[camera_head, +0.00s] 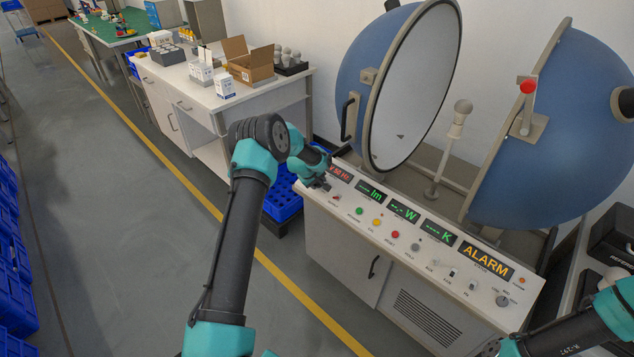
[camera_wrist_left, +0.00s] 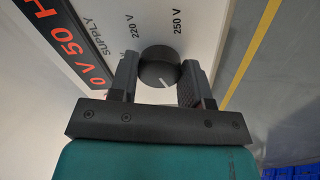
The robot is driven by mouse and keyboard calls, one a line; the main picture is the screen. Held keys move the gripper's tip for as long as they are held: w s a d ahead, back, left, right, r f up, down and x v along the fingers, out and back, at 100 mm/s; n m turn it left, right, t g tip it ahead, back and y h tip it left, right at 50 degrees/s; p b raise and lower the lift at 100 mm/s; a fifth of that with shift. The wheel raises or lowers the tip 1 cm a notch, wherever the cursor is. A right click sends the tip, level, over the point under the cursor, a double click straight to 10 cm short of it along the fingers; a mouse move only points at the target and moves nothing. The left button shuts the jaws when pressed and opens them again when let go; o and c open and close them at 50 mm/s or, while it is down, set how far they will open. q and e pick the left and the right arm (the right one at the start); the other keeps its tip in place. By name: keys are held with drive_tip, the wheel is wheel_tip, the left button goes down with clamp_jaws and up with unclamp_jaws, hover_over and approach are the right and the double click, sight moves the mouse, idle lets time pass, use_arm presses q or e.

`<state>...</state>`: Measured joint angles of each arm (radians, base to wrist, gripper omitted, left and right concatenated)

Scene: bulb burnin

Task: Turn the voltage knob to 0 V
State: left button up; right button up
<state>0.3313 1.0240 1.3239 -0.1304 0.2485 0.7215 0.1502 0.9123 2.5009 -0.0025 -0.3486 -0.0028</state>
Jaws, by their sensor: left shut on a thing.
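The voltage knob (camera_wrist_left: 158,66) is a dark round knob on the white panel in the left wrist view. A white pointer line shows on its lower part, toward my gripper. The printed marks 220 V and 250 V show above it; a 0 V mark on the dial is not visible. My left gripper (camera_wrist_left: 160,82) is shut on the knob, one finger on each side. In the head view my left gripper (camera_head: 322,184) is at the left end of the console (camera_head: 345,238), covering the knob. Of my right arm, only part shows at the lower right; its fingers cannot be made out.
Beside the knob is a red supply display (camera_head: 340,173). Several buttons, switches and an ALARM display (camera_head: 486,262) lie further right on the panel. The open blue sphere (camera_head: 420,85) stands behind. A blue crate (camera_head: 282,204) is on the floor left of the console.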

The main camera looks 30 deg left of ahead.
use_arm(q)
drive_tip(key=shift+n, duration=0.9)
drive_tip(key=o, duration=0.9)
drive_tip(key=shift+r, duration=0.1)
drive_tip(key=v, duration=1.7)
drive_tip(key=shift+s, duration=0.2)
